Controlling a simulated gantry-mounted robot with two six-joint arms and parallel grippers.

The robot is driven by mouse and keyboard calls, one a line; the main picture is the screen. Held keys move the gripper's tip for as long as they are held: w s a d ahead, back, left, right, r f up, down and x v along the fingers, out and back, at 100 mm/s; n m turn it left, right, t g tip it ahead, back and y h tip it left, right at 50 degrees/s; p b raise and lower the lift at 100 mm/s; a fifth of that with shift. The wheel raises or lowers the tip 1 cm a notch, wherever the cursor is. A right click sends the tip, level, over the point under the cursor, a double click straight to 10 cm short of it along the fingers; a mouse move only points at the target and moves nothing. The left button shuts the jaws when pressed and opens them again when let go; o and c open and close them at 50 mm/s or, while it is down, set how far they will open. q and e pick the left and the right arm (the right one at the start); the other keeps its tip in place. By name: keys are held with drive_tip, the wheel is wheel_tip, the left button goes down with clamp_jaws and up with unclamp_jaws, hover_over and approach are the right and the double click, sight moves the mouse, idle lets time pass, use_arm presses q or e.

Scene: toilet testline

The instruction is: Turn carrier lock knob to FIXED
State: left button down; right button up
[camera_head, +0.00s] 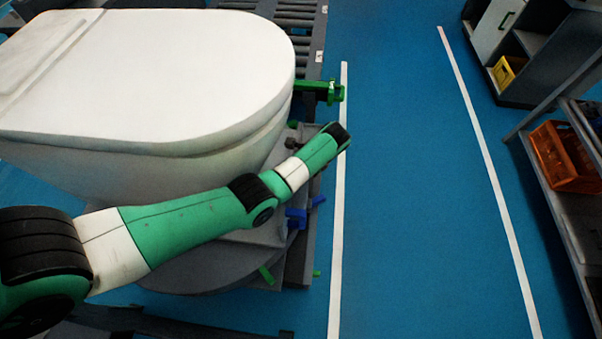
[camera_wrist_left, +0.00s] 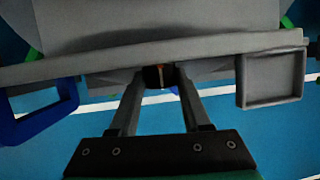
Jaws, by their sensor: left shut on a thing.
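The carrier lock knob (camera_wrist_left: 160,77) is a small dark knob with a pale orange line on it, under the edge of the grey carrier plate (camera_wrist_left: 215,48) in the left wrist view. My left gripper (camera_wrist_left: 158,84) is shut on the knob, one finger on each side. The fingers cover its sides, and I cannot read any lock label. In the head view my left arm reaches across to the carrier's right side, below the white toilet (camera_head: 150,80). The fingers cannot be made out clearly there. My right gripper is not in view.
A blue bracket (camera_wrist_left: 40,112) and a grey square frame (camera_wrist_left: 271,80) flank the knob in the wrist view. A green clamp (camera_head: 322,90) sticks out beside the toilet. A roller conveyor (camera_head: 297,20) runs behind. Blue floor is clear to the right, before shelves with an orange crate (camera_head: 563,158).

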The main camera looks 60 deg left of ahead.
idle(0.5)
use_arm(q)
drive_tip(key=shift+c, duration=1.8)
unclamp_jaws()
drive_tip(key=shift+r, duration=0.1)
drive_tip(key=p+v, duration=0.5)
drive_tip(key=v, duration=0.6)
drive_tip(key=shift+w+r, duration=0.2)
drive_tip(key=shift+w, duration=0.05)
